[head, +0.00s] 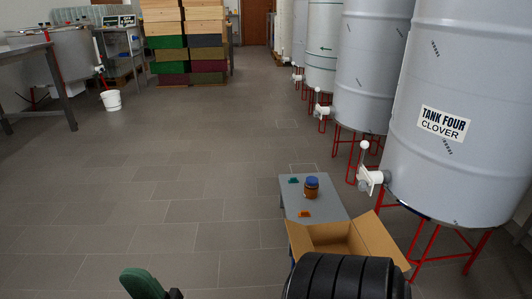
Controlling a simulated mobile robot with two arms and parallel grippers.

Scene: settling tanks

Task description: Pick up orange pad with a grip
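A small orange pad (305,214) lies on a low grey table (333,206) right of the middle in the head view, near the table's front edge. A green pad (294,181) lies near the back left of the same table. An amber jar with a blue lid (311,188) stands upright between the two pads. The pads are too small in view to make out any grip on them.
An open cardboard box (376,238) is in front of the table. Large grey tanks on red stands, one labelled TANK FOUR CLOVER (443,122), line the right side. Stacked wooden boxes (190,50) and a white bucket (111,100) stand farther back. The tiled floor on the left is clear.

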